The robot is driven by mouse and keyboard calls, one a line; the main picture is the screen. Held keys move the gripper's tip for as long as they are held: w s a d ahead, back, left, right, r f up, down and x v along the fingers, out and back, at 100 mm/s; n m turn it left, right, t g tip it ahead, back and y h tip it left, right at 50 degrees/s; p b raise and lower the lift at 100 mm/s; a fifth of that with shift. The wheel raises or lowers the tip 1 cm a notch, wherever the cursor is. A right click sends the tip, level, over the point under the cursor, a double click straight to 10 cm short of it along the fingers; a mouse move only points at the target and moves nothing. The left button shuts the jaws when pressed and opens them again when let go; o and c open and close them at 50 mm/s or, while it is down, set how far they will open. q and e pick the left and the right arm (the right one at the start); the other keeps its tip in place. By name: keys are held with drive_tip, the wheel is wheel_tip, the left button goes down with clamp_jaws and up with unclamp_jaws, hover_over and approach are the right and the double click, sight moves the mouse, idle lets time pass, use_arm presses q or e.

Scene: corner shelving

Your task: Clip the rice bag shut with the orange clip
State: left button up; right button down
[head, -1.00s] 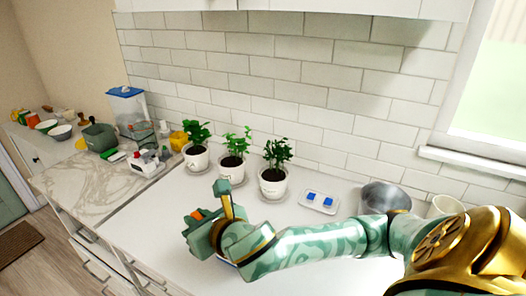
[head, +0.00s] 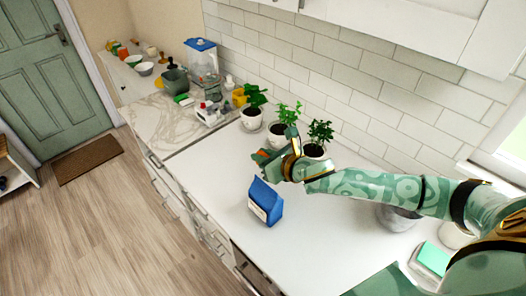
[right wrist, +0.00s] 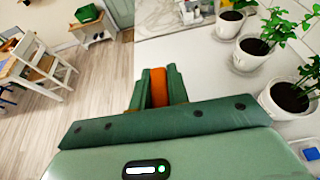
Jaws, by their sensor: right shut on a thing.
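The blue bag (head: 265,203), which I take as the rice bag, stands upright on the white counter near its front edge. It has a pale label on its front. My right gripper (head: 268,155) is above the counter, behind the bag in the head view and apart from it. It is shut on the orange clip (right wrist: 158,88), which shows between the two green fingers in the right wrist view. In the head view the clip is only a small orange spot. My left gripper is not in view.
Potted plants (head: 253,108) stand along the tiled wall, close to my right gripper. A white appliance (head: 211,115) and a blue-lidded container (head: 203,62) stand on the marble counter to the left. A metal bowl (head: 397,217) is at the right. White counter is clear around the bag.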

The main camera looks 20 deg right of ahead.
sight(262, 181)
drive_tip(key=shift+w+a, duration=0.1)
drive_tip(key=shift+a, duration=0.05)
drive_tip(key=shift+p, duration=0.3)
wheel_tip(262, 181, down, 6)
drive_tip(key=b, duration=0.4)
drive_tip(key=shift+r, duration=0.1)
idle(0.4)
drive_tip(key=shift+p, duration=0.3)
idle(0.5)
drive_tip(key=shift+p, duration=0.3)
idle(0.4)
